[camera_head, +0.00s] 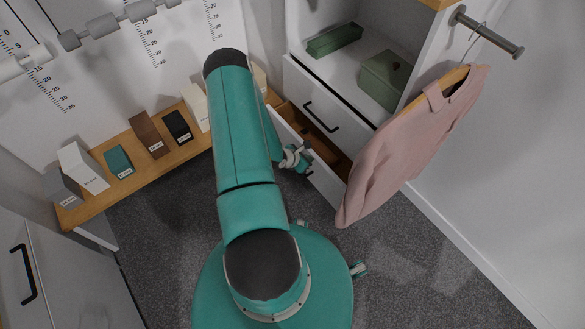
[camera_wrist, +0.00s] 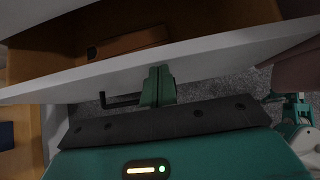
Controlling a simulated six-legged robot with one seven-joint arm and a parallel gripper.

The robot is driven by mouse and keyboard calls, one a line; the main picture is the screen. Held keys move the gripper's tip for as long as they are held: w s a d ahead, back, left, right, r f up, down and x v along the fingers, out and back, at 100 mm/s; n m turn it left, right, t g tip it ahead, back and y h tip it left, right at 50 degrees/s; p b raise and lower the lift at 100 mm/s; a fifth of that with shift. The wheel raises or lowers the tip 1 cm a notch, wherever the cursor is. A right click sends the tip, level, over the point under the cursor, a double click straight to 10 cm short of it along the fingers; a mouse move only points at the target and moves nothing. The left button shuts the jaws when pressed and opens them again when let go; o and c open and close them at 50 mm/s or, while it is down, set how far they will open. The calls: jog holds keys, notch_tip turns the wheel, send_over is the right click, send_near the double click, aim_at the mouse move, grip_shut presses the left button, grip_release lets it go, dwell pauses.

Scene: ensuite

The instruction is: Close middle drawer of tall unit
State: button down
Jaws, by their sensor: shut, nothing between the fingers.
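The tall unit (camera_head: 345,70) stands at the top right in the head view. One drawer with a black handle (camera_head: 321,116) is shut under its open shelf. Below it, a drawer (camera_head: 326,180) stands pulled out, with a white front and wooden inside. In the wrist view its white front (camera_wrist: 225,55) crosses the picture, with a black handle (camera_wrist: 118,101) on its outer face. A brown item (camera_wrist: 130,42) lies inside. My gripper (camera_wrist: 158,78) is shut and empty at the outer face, beside the handle; I cannot tell whether it touches. It also shows in the head view (camera_head: 300,160).
A pink garment (camera_head: 415,140) hangs from a wall peg and covers the right end of the unit. A wooden shelf (camera_head: 150,162) with several small boxes runs along the left wall. A cabinet (camera_head: 60,270) stands at the lower left. Grey carpet (camera_head: 400,270) is clear at the right.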

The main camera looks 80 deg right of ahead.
jog(key=s+d, duration=0.7)
jog(key=d, duration=0.1)
jog(key=shift+s+d, duration=0.2)
jog(key=shift+s+d+r, duration=0.1)
jog(key=shift+s+r, duration=0.05)
jog(key=shift+r, duration=0.05)
jog(key=w+a+r, duration=0.6)
jog(key=w+a, duration=0.2)
jog(key=a, duration=0.1)
jog(key=shift+w+r, duration=0.15)
jog(key=shift+r, duration=0.1)
dwell(0.3)
